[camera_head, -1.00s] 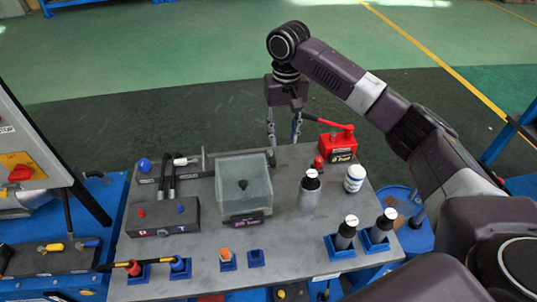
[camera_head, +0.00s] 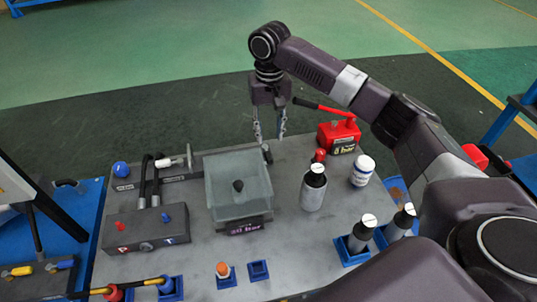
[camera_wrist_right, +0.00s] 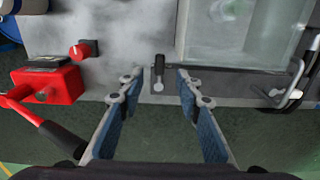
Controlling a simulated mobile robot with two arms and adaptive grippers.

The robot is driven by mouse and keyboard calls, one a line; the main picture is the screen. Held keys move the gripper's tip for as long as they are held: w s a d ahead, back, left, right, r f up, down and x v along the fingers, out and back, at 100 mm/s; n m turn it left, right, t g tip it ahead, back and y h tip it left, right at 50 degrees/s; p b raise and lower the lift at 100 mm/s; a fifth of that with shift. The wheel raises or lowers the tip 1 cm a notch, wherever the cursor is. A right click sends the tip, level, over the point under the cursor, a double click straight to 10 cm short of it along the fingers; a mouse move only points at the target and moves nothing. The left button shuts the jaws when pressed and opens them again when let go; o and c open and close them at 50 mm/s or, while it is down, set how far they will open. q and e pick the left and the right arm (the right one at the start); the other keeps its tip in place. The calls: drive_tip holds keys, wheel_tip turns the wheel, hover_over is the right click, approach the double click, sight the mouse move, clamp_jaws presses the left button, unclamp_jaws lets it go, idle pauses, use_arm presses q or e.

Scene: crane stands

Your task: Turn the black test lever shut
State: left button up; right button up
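The black test lever (camera_wrist_right: 158,66) is a small black handle with a pale round end. In the right wrist view it sticks out between my right gripper's (camera_wrist_right: 158,80) two fingers, with gaps on both sides. It also shows as a small dark piece (camera_head: 267,153) at the bench's far edge in the head view, behind the clear tank. My right gripper (camera_head: 268,136) is open, pointing down at that edge, its fingertips close to the lever. I see no contact. My left gripper is not in view.
The clear tank (camera_head: 238,180) stands just in front of the lever. A red hand pump (camera_head: 338,137) with a long handle stands to its right. A red knob (camera_wrist_right: 83,50) is beside the lever.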

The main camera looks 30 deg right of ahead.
sight(269, 158)
wheel_tip(269, 158, down, 10)
drive_tip(key=shift+r+p, duration=0.2)
drive_tip(key=shift+p, duration=0.45)
drive_tip(key=shift+c, duration=0.3)
clamp_jaws()
